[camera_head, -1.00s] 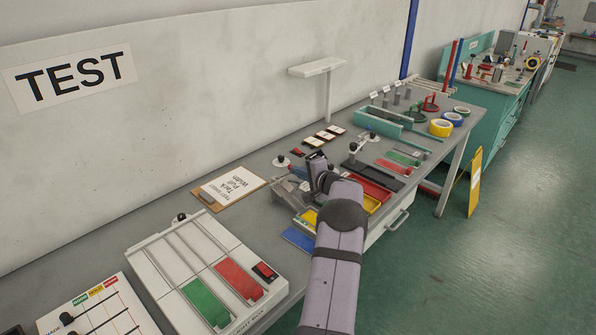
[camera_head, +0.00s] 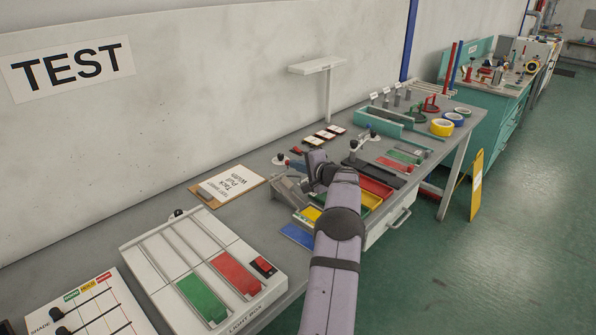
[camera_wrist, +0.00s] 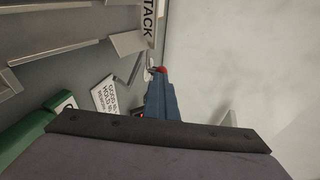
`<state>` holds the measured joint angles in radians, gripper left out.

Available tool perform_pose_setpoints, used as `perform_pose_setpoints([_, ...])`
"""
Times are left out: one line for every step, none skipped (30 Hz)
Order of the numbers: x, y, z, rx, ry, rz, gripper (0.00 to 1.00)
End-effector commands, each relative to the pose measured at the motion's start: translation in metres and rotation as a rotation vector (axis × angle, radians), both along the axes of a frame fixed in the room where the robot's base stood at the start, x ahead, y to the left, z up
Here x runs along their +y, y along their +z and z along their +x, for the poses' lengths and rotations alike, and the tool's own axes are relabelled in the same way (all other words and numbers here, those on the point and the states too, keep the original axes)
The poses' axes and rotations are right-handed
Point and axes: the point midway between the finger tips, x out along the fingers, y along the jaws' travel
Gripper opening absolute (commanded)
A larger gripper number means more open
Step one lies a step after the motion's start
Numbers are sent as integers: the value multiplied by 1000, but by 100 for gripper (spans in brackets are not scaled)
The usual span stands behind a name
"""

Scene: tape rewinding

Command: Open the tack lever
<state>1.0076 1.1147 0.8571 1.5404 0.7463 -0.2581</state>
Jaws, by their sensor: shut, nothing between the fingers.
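The TACK label (camera_wrist: 148,18) stands at the top of the wrist view, beside pale metal strips (camera_wrist: 128,43). My gripper (camera_wrist: 157,76) is shut, its dark blue fingers pointing up the picture below the label. A small red tip (camera_wrist: 161,69) shows right at the fingertips; it may be the lever's knob, and I cannot tell whether they touch. In the head view, a grey metal fixture (camera_head: 288,190) sits on the bench just left of my wrist.
A clipboard (camera_head: 228,184) and the light box (camera_head: 150,262) lie left of my arm. Red and yellow trays (camera_head: 376,187) sit close on its right. A printed white card (camera_wrist: 104,96) and a green object (camera_wrist: 30,140) are left of the fingers in the wrist view.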

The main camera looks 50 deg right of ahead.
Motion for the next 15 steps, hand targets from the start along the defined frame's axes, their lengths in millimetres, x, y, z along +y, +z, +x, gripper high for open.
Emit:
perform_pose_setpoints([-2,6,2,-9,-10,-5,0])
perform_pose_setpoints([-2,7,3,-10,-10,-6,0])
perform_pose_setpoints([-2,7,3,-11,-10,-6,0])
perform_pose_setpoints([-2,7,3,-11,-10,-6,0])
perform_pose_setpoints([-2,8,3,-12,-10,-6,0])
perform_pose_setpoints([-2,8,3,-12,-10,-6,0])
perform_pose_setpoints([-2,8,3,-12,-10,-7,0])
perform_pose_setpoints([-2,8,2,-12,-10,-7,0])
perform_pose_setpoints([-2,7,2,-12,-10,-7,0])
perform_pose_setpoints([-2,7,1,-12,-10,-7,0])
perform_pose_setpoints([-2,7,0,-12,-10,-7,0])
perform_pose_setpoints([-2,7,-2,-13,-11,-7,0])
perform_pose_setpoints([-2,7,-4,-13,-11,-9,0])
perform_pose_setpoints([-2,7,-6,-13,-11,-9,0])
perform_pose_setpoints([-2,6,-9,-13,-11,-7,0])
